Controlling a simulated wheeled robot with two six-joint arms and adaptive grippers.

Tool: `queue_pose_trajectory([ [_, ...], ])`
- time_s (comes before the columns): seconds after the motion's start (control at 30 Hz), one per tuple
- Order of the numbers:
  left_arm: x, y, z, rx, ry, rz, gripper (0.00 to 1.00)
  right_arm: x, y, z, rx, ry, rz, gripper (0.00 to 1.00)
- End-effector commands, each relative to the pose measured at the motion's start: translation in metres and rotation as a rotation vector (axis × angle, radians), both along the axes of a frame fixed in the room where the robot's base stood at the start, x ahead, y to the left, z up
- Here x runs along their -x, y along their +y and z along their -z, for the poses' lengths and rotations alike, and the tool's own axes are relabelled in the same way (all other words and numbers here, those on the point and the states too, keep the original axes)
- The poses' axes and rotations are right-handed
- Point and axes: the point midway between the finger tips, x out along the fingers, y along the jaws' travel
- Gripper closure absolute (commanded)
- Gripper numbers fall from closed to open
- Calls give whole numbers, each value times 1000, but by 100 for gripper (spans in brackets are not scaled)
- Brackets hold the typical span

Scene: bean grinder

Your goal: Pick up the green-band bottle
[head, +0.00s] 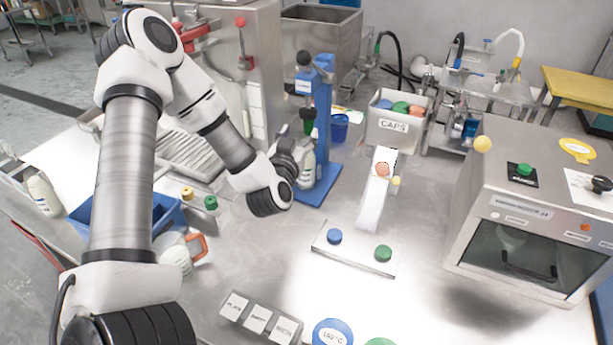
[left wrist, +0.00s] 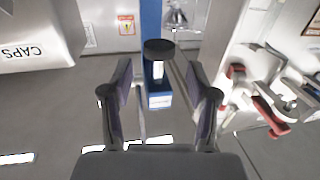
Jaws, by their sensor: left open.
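My left gripper (head: 291,156) is in the middle of the head view, close in front of a blue press stand (head: 323,120). A whitish bottle (head: 308,160) stands by the press, partly hidden behind the gripper; a green band on it is not clear. In the left wrist view the two fingers (left wrist: 160,88) are apart. A black round top (left wrist: 159,46) with a pale part under it shows between and beyond them, in front of the blue post. I cannot tell if the fingers touch anything. My right gripper is not in view.
A grey CAPS bin (head: 393,125) stands behind a white ramp (head: 374,205). A steel oven-like box (head: 540,215) is at the right. A blue tray (head: 165,212) and an orange-handled jug (head: 178,255) are near my left arm. Another white bottle (head: 42,195) stands far left.

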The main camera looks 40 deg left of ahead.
Motion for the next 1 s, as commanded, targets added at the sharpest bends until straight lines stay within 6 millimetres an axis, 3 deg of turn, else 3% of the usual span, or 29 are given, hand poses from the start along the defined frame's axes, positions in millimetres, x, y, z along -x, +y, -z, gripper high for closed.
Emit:
queue_pose_trajectory([
  [0.03, 0, 0, 34, 0, 0, 0, 41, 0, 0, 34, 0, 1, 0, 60],
  [0.13, 0, 0, 64, 0, 0, 0, 41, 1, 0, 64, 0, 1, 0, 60],
  [0.23, 0, 0, 78, 0, 0, 0, 41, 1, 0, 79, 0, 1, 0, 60],
  [0.37, -6, 3, 79, -1, 0, 0, 41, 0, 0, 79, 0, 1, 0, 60],
  [0.8, -64, 37, 79, -2, 0, -1, 41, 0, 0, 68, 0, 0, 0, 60],
  [1.0, -68, 39, 80, 0, 1, 0, 41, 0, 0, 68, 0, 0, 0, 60],
])
